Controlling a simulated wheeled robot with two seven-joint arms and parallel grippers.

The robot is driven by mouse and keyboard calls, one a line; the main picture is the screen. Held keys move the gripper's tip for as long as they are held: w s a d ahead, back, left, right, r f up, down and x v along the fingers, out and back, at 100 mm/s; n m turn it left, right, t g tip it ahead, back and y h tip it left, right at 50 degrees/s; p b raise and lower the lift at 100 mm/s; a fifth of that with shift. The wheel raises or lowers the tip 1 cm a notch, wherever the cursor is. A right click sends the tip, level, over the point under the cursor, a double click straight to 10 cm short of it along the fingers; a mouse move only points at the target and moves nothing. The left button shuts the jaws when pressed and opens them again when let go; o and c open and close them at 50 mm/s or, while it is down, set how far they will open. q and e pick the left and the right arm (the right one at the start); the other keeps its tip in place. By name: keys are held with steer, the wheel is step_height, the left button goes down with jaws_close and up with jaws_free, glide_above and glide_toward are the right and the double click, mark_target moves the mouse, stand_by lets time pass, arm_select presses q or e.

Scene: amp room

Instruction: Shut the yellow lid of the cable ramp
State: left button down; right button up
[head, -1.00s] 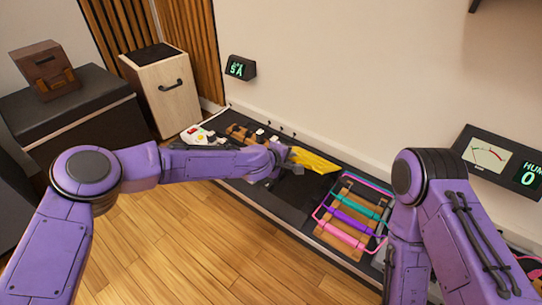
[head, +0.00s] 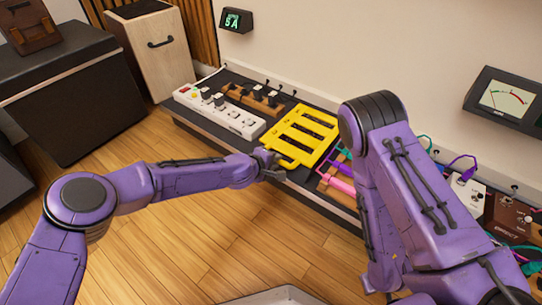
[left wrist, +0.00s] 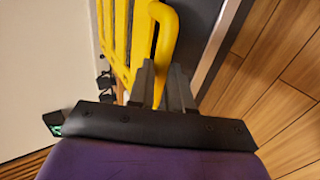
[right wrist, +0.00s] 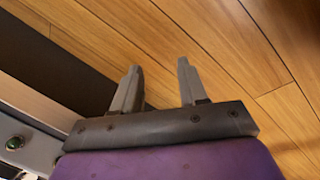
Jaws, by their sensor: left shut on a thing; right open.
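The yellow lid (head: 303,132) of the cable ramp lies spread out as a slotted panel on the dark low shelf, with a handle loop at its front left edge. My left gripper (head: 268,161) is at that front edge. In the left wrist view, the left gripper (left wrist: 160,82) is shut on the yellow handle bar (left wrist: 164,35). Part of the ramp body shows right of the lid, with pink and teal cables (head: 341,185) in it, partly hidden by my right arm. In the right wrist view, my right gripper (right wrist: 157,88) is open and empty above the wooden floor.
A white power strip (head: 220,112) and a wooden rack with black plugs (head: 255,98) sit left of the lid on the shelf (head: 190,123). Pedals (head: 508,213) and a meter box (head: 503,101) are at the right.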

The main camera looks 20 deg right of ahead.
steer(key=shift+w+d+f+t+b, duration=0.25)
steer(key=shift+w+d+f+t, duration=0.1)
steer(key=shift+w, duration=0.15)
steer(key=shift+w+d+f+t+b, duration=0.25)
steer(key=shift+w+f, duration=0.1)
steer(key=shift+w, duration=0.1)
arm_select(q)
steer(key=shift+s+a+f, duration=0.1)
steer(key=shift+s+f, duration=0.05)
steer(key=shift+f, duration=0.65)
steer(key=shift+s+a+f, duration=0.1)
steer(key=shift+f, duration=0.65)
arm_select(e)
steer(key=shift+w+d+f+t+h, duration=0.2)
steer(key=shift+w+d+t+h, duration=0.1)
steer(key=shift+w, duration=0.25)
arm_select(q)
steer(key=c, duration=1.1)
jaws_free()
steer(key=shift+f, duration=0.3)
arm_select(e)
steer(key=shift+f, duration=0.15)
arm_select(q)
steer(key=shift+o, duration=0.2)
steer(key=shift+w+r, duration=0.1)
